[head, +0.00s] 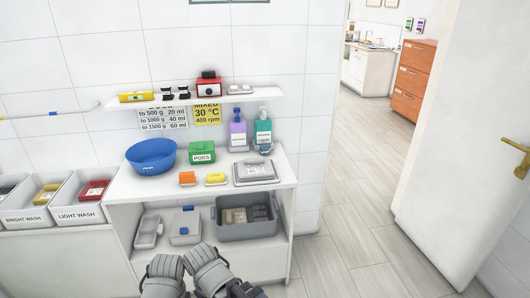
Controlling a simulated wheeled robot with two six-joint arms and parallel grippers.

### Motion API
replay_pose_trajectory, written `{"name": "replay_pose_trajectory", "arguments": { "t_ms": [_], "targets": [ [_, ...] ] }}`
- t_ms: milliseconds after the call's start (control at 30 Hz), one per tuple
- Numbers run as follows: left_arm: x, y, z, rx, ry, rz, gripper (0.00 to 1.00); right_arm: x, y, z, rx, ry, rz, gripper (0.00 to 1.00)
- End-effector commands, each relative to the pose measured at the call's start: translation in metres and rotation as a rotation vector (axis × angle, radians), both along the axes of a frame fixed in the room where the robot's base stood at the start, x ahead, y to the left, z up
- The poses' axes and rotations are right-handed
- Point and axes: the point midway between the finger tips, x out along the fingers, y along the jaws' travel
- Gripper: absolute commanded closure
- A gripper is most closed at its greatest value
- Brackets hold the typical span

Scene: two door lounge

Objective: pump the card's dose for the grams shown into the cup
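A dose card (163,118) hangs on the wall under the shelf; it reads to 500 g 20 ml, to 1000 g 40 ml, to 1500 g 60 ml. A purple pump bottle (238,132) and a teal pump bottle (263,131) stand at the back right of the counter. A flat grey device (255,172), possibly a scale, lies in front of them; no grams are readable. I cannot make out a cup. My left gripper (163,277) and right gripper (207,268) are low in front of the counter, apart from these things; their fingers cannot be made out.
The white counter (150,187) holds a blue bowl (151,157), a green PODS box (202,153), and orange and yellow blocks. A grey bin (247,228) sits below. Wash bins (80,213) stand left. An open door (460,150) and clear floor are right.

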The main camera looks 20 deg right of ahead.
Motion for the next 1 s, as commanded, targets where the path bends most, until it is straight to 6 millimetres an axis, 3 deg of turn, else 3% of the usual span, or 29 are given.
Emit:
{"name": "replay_pose_trajectory", "arguments": {
  "t_ms": [133, 1000],
  "targets": [
    [0.0000, 0.0000, 0.0000, 0.000, 0.000, 0.000, 0.15, 0.0000, 0.0000, 0.0000, 0.000, 0.000, 0.000, 1.00],
    [0.0000, 0.0000, 0.0000, 0.000, 0.000, 0.000, 0.15, 0.0000, 0.0000, 0.0000, 0.000, 0.000, 0.000, 1.00]
  ]
}}
